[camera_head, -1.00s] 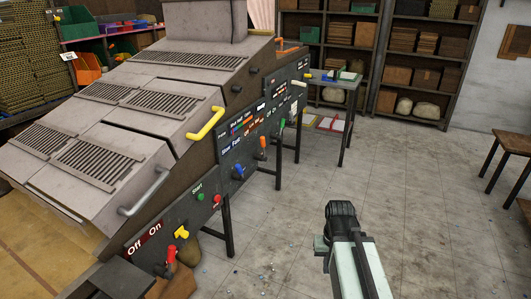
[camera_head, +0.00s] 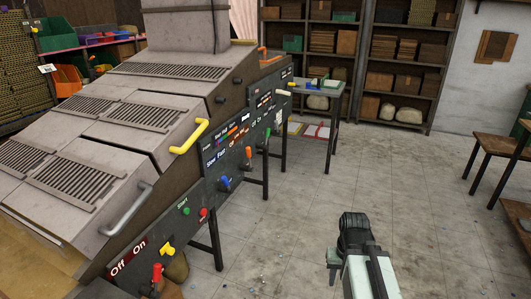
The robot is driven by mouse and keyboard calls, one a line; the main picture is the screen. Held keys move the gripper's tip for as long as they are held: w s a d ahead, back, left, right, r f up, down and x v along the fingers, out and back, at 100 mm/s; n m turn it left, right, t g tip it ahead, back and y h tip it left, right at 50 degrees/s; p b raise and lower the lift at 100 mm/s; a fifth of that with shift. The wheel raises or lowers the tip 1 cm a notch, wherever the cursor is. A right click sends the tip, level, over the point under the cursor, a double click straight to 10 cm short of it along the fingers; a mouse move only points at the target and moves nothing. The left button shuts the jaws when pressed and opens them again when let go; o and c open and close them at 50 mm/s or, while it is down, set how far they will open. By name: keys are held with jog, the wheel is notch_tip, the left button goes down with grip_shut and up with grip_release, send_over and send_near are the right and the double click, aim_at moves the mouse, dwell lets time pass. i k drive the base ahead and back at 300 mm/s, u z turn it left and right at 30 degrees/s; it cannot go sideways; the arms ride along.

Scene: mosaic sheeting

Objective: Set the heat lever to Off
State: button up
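A big grey machine (camera_head: 92,152) fills the left side, with a dark control panel (camera_head: 213,196) along its right face. The panel carries several levers: a red lever (camera_head: 157,275) below "Off On", a yellow lever (camera_head: 167,248) near "Start", a blue lever (camera_head: 224,184) below "Slow Fast", an orange lever (camera_head: 248,153), a green lever (camera_head: 267,134) and a white lever (camera_head: 282,118). The small labels farther along are too blurred to tell which lever is heat. My gripper (camera_head: 341,252) is at the lower right, apart from the panel and touching nothing; its fingers are not clear.
Open tiled floor (camera_head: 300,205) lies between my arm and the machine. A small table (camera_head: 318,88) stands behind the panel's far end, and shelves (camera_head: 355,55) line the back. Machine legs (camera_head: 216,240) reach the floor.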

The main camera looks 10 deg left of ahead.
aim_at(248, 149)
jog(key=z, duration=1.1)
jog(key=i, duration=2.35)
jog(key=u, duration=3.55)
jog(key=i, duration=1)
jog(key=u, duration=0.05)
